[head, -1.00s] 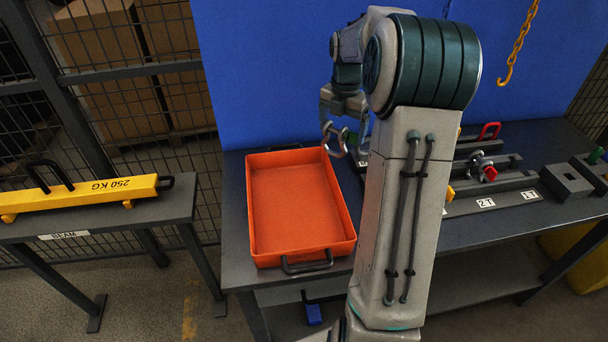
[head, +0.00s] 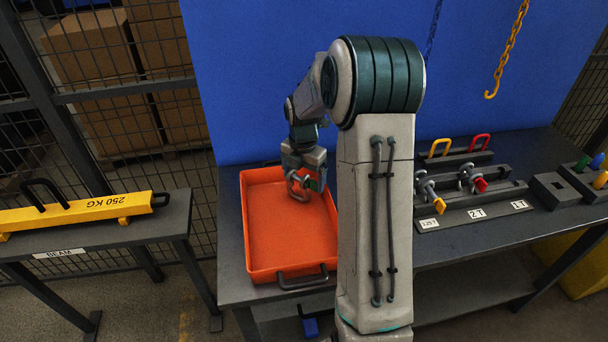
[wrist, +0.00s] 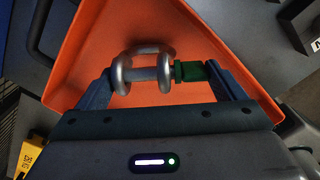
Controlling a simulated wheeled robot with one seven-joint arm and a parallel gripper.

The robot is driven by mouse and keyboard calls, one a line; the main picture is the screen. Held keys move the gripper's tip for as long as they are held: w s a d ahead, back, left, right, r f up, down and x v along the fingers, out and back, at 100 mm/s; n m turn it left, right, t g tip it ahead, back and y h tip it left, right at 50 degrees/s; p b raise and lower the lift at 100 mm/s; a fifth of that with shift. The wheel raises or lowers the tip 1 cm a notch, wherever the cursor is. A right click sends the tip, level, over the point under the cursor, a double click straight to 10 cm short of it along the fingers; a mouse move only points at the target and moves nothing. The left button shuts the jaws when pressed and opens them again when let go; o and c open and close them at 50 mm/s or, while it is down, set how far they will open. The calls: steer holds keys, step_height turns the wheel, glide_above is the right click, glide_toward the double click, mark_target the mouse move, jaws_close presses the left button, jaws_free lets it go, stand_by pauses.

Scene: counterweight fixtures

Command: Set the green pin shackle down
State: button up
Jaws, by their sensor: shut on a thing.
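The green pin shackle (wrist: 145,72) is a silver bow shackle with a green pin end (wrist: 188,71). It lies across between the two fingers of my gripper (wrist: 162,84) in the wrist view, and the gripper is shut on it. In the head view my gripper (head: 304,188) is over the orange tray (head: 262,245), near its far right part. The shackle (head: 298,190) shows there with a bit of green beside it. The tray fills the background behind the shackle in the wrist view. I cannot tell whether the shackle touches the tray floor.
Right of my arm, a rack (head: 470,210) holds shackles with yellow and red pins, labelled 2T and 1T. A yellow 250 KG beam (head: 85,212) lies on a stand at left. The tray's near part is empty.

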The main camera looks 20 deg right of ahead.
steer(key=shift+f, duration=0.1)
steer(key=o, duration=1)
step_height(320, 180, up, 11)
steer(key=s+a+r+m, duration=0.4)
steer(key=s+a+m, duration=0.1)
steer(key=s+m, duration=0.2)
steer(key=shift+s+a+f+m+t+b, duration=0.15)
steer(key=shift+s+a+f+m+t, duration=0.6)
steer(key=shift+s+m, duration=2.3)
steer(key=shift+s+a+f+m+t+b, duration=0.2)
steer(key=shift+s+a+m, duration=1.1)
steer(key=shift+s+m, duration=1.75)
steer(key=shift+s+a+f+m+t+b, duration=0.2)
steer(key=shift+s+a+m+t, duration=0.6)
steer(key=shift+s+m, duration=2.2)
steer(key=shift+s+a+g, duration=0.2)
steer(key=shift+g, duration=0.05)
